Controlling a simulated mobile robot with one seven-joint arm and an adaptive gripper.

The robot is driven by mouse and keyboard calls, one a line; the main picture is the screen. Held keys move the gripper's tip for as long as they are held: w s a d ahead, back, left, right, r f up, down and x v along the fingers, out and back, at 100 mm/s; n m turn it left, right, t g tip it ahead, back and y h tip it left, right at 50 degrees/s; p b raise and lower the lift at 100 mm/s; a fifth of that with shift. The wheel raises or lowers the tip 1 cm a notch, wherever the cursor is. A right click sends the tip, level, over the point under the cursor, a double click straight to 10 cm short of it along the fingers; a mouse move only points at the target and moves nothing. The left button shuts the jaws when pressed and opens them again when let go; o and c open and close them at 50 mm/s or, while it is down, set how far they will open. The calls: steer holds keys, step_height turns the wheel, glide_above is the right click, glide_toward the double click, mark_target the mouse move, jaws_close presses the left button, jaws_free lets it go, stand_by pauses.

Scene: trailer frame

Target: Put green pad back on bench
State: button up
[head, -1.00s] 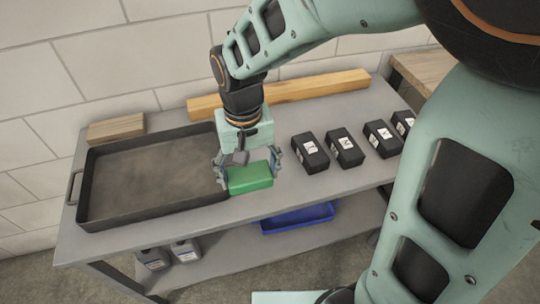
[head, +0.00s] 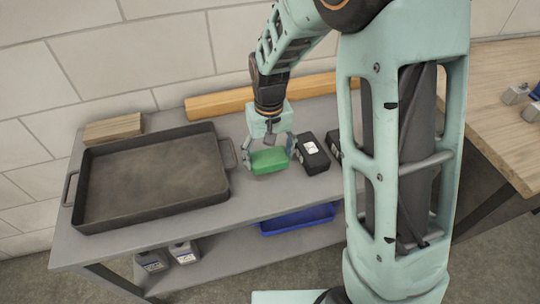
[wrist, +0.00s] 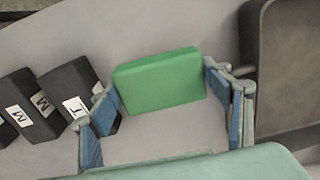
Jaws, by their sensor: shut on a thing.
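The green pad (head: 269,161) is a bright green block at the grey bench (head: 200,222), between the dark tray and the black boxes. My gripper (head: 268,157) points down and is shut on the pad, with one finger at each end. In the wrist view the pad (wrist: 160,80) sits between the blue-lined fingers (wrist: 165,95). I cannot tell whether its underside touches the bench. The finger on the black-box side is very close to the nearest black box (head: 312,152).
A dark tray (head: 222,186) with handles stands on the left of the bench. A wooden beam (head: 220,104) and a wood block (head: 112,130) lie along the back. A blue bin (head: 297,220) is on the lower shelf. My arm hides the bench's right part.

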mark_target(270, 164)
steer(key=shift+w+d+f, duration=0.15)
steer(key=shift+w+f, duration=0.1)
steer(key=shift+f, duration=1.7)
steer(key=shift+f+b, duration=0.25)
steer(key=shift+b, duration=0.05)
steer(key=o, duration=1.1)
steer(key=shift+r, duration=0.1)
steer(key=shift+r, duration=0.1)
step_height(270, 164, up, 12)
steer(key=shift+r+p, duration=0.1)
steer(key=shift+p, duration=0.5)
